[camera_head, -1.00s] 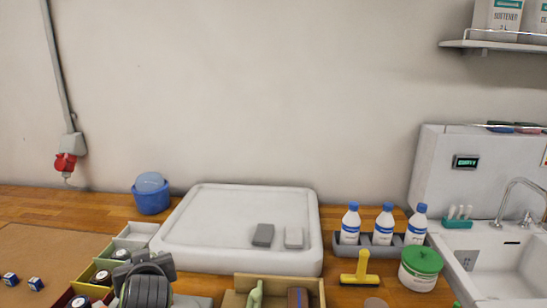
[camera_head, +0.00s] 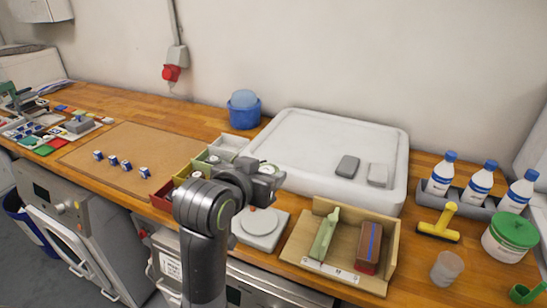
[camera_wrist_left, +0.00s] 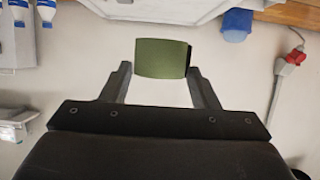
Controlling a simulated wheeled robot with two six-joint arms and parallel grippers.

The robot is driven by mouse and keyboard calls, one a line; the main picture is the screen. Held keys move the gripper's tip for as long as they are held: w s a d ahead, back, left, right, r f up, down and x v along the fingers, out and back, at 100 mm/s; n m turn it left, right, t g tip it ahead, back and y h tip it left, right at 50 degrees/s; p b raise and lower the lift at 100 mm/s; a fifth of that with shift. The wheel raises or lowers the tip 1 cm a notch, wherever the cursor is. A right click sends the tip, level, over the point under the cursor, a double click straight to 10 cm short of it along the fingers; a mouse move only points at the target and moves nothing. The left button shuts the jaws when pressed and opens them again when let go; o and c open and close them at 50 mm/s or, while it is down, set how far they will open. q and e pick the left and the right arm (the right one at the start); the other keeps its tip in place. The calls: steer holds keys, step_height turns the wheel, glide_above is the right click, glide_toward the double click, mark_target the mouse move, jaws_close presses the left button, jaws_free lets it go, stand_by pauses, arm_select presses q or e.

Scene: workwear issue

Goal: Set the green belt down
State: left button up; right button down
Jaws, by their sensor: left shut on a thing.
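My left gripper (camera_head: 268,172) is near the right end of the row of bins, in front of the white tray. In the left wrist view, my left gripper (camera_wrist_left: 162,78) is shut on the green belt (camera_wrist_left: 162,58), a rolled dark-green piece between the fingertips. In the head view I cannot clearly make out the belt behind my gripper and wrist. The bins are red (camera_head: 161,197), yellow (camera_head: 180,178), green (camera_head: 199,164) and pale grey (camera_head: 229,145). My right gripper is not in view.
A brown mat (camera_head: 140,145) with several small blue-and-white rolls lies left of the bins. A white tray (camera_head: 300,125) with two grey blocks, a blue tub (camera_head: 243,113), a round-topped scale (camera_head: 262,226) and a wooden box (camera_head: 320,270) surround my gripper. Bottles (camera_head: 482,182) stand at right.

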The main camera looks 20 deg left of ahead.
arm_select(q)
steer(key=shift+s+d+f+m+h, duration=0.35)
steer(key=shift+d+f+m+h, duration=0.1)
steer(key=shift+d+m+h, duration=0.25)
steer(key=s+d+f+m+g+h, duration=0.3)
steer(key=d+f+m+g+h, duration=0.1)
steer(key=d+m+g+h, duration=0.1)
steer(key=s+d+f+m+g+h, duration=0.3)
steer(key=d+m+g+h, duration=0.3)
steer(key=m, duration=0.4)
steer(key=shift+d+f+g, duration=0.7)
steer(key=shift+d+f, duration=0.1)
steer(key=shift+f, duration=0.05)
